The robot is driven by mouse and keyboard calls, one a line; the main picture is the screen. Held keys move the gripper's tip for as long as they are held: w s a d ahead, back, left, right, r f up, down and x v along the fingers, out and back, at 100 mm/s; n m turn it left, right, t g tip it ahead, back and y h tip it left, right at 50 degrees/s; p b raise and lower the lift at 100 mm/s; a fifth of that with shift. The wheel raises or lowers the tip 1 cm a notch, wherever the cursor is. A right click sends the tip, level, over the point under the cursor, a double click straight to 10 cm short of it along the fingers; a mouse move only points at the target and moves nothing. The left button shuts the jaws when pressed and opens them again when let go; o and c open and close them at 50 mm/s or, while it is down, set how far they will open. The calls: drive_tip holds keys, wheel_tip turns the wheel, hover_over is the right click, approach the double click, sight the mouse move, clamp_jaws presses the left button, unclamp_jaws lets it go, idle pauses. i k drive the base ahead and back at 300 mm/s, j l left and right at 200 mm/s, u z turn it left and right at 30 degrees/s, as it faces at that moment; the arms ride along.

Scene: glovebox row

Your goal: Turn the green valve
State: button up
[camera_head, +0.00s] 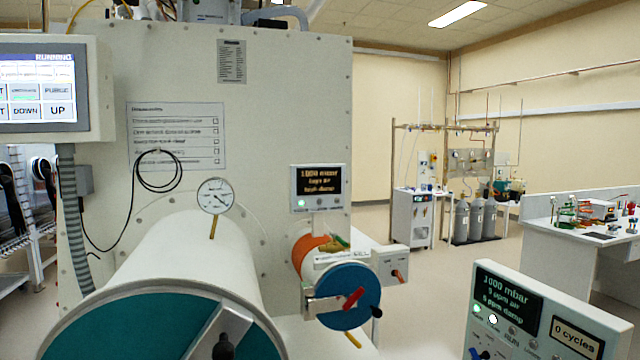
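The small chamber has a blue round door (340,315) with a red handle (353,297) and a black knob (376,312). A yellow handle (353,340) hangs below it. My gripper is not in view.
A large white cylinder (190,258) with a teal door (120,330) juts out at front left, under a round gauge (215,196). A display panel (545,315) stands at lower right. Open floor (430,275) lies between the small chamber and the white bench (575,245).

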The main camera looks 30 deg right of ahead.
sight(335, 235)
drive_tip(key=i+l+z, duration=0.2)
drive_tip(key=i+z, duration=0.6)
drive_tip(key=z, duration=0.15)
